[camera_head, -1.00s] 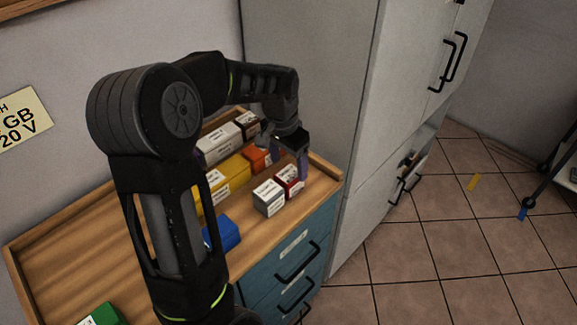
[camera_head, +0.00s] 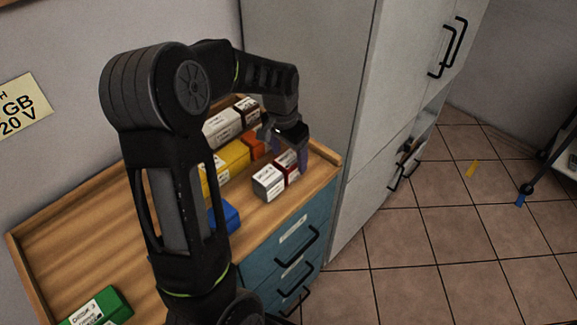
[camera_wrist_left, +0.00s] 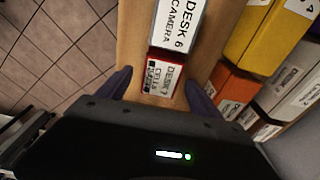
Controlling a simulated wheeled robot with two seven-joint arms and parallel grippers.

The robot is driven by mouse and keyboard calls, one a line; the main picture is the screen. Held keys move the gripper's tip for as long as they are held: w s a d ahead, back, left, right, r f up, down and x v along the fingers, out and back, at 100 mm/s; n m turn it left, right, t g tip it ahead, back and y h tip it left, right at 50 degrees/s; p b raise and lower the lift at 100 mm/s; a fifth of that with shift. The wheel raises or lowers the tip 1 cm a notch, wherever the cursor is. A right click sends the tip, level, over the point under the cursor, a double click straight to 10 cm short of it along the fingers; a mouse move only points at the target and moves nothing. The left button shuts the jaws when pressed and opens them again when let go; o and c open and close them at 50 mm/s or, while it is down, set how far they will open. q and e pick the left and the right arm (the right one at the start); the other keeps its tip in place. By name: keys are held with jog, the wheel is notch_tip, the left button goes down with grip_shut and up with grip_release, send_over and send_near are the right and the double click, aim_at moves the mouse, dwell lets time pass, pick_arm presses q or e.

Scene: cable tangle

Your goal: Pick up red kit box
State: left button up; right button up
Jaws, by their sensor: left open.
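The red kit box (camera_head: 289,166) is a small dark red box with a white label, near the right end of the wooden dresser top. It touches or nearly touches a grey box (camera_head: 268,183). My right gripper is not in view.
Behind stand yellow (camera_head: 225,166), orange (camera_head: 252,147), white (camera_head: 222,128) and dark brown (camera_head: 247,109) boxes. A blue box (camera_head: 224,214) and a green box (camera_head: 97,308) lie nearer the front. A raised wooden rim and a tall grey cabinet (camera_head: 308,70) bound the right end.

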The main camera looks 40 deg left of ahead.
pick_arm(q)
jog(key=f, duration=0.1)
jog(key=f+p, duration=0.1)
jog(key=f, duration=0.3)
jog(key=shift+w, duration=0.25)
grip_shut()
dwell(0.9)
